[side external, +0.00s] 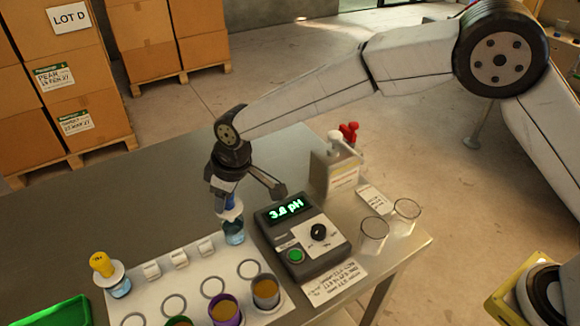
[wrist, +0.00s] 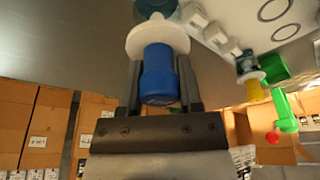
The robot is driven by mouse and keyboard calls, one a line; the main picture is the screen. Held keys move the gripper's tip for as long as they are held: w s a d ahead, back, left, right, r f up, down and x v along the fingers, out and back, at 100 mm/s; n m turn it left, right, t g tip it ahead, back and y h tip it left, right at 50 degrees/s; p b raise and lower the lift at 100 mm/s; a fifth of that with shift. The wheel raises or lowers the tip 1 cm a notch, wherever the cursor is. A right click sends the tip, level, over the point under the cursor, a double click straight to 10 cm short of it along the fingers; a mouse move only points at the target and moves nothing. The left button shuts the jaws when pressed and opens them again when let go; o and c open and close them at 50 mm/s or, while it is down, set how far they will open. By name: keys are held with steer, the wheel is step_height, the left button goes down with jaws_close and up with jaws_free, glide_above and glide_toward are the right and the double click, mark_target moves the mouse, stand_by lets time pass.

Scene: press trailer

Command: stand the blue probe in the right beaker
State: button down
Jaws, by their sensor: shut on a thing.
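My gripper (side external: 230,196) is shut on the blue probe (wrist: 160,76), its fingers on both sides of the blue cap. The probe (side external: 230,202) is about upright, with a white collar (wrist: 157,38) below the cap. The collar is right at the top of a beaker of teal liquid (side external: 234,234) at the far right corner of the white mat. I cannot tell whether the collar rests on the rim. The probe's tip is hidden. The yellow probe (side external: 103,264) stands in another beaker (side external: 119,288) on the left; it also shows in the wrist view (wrist: 254,86).
A meter reading 3.8 pH (side external: 303,239) stands close right of the held probe. Two empty clear beakers (side external: 373,237) and a dispenser box (side external: 335,170) are farther right. Several cups (side external: 265,293) and small white blocks (side external: 179,259) occupy the mat (side external: 195,272). The table's back left is clear.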

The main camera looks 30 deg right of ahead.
steer(key=shift+f, duration=1.45)
steer(key=shift+f, duration=0.6)
stand_by(0.7)
steer(key=c, duration=0.5)
jaws_free()
steer(key=shift+c, duration=0.2)
steer(key=shift+r, duration=0.1)
steer(key=shift+v, duration=5.35)
steer(key=shift+r, duration=0.1)
step_height(320, 180, up, 9)
glide_above(228, 210)
steer(key=d, duration=0.2)
steer(key=shift+s+d, duration=0.15)
steer(key=shift+s, duration=0.2)
